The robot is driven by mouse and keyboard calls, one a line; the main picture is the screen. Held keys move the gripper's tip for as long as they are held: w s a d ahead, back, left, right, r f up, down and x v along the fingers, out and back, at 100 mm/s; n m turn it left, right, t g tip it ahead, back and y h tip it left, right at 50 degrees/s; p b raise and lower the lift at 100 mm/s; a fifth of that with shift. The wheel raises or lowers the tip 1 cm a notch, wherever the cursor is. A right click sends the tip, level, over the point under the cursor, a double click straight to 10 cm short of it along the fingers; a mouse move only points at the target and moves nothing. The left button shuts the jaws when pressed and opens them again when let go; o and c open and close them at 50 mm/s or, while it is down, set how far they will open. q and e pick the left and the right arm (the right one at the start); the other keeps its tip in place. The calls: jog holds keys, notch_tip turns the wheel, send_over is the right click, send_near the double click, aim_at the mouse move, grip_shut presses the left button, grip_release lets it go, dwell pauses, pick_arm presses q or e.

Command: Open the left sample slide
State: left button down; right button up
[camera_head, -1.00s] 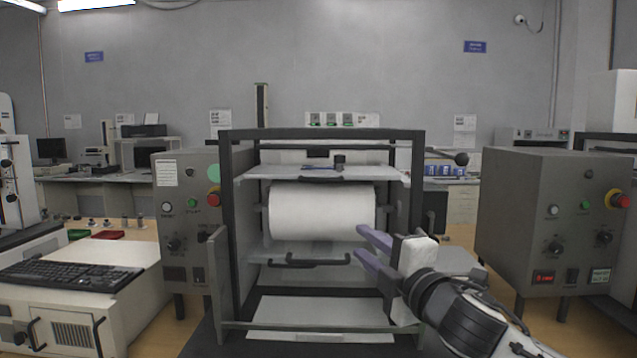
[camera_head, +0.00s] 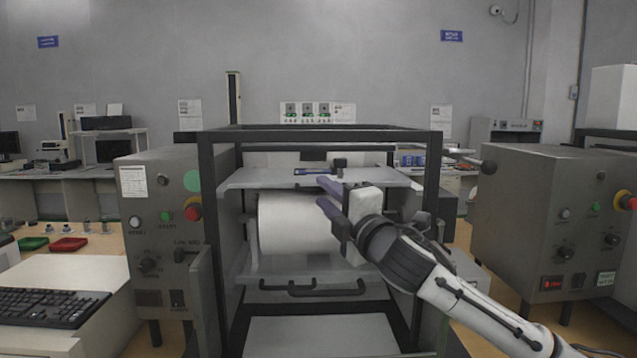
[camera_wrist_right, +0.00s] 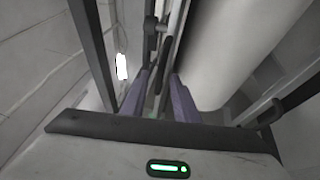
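A dark-framed test machine (camera_head: 205,200) stands ahead, with a white roller (camera_head: 285,225) inside. Above the roller is a pale upper plate (camera_head: 260,178) with a small dark knob (camera_head: 340,163). Below it is a lower plate with a black handle (camera_head: 303,290). I cannot tell which part is the left sample slide. My right gripper (camera_head: 323,193) is in front of the roller's upper right, fingers pointing left, and hides part of it. Its purple fingers (camera_wrist_right: 158,88) are apart beside the roller (camera_wrist_right: 225,45) in the wrist view. A thin dark bar shows between them; contact is unclear. My left gripper is not visible.
A grey control box with a red knob (camera_head: 193,208) stands left of the frame. Another control box (camera_head: 540,220) stands right, close to my right arm. A keyboard (camera_head: 50,305) lies at left. The frame's right post is close behind my arm.

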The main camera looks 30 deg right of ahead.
aim_at(321, 190)
jog(key=shift+p+x, duration=0.3)
jog(key=shift+x, duration=1.45)
grip_shut()
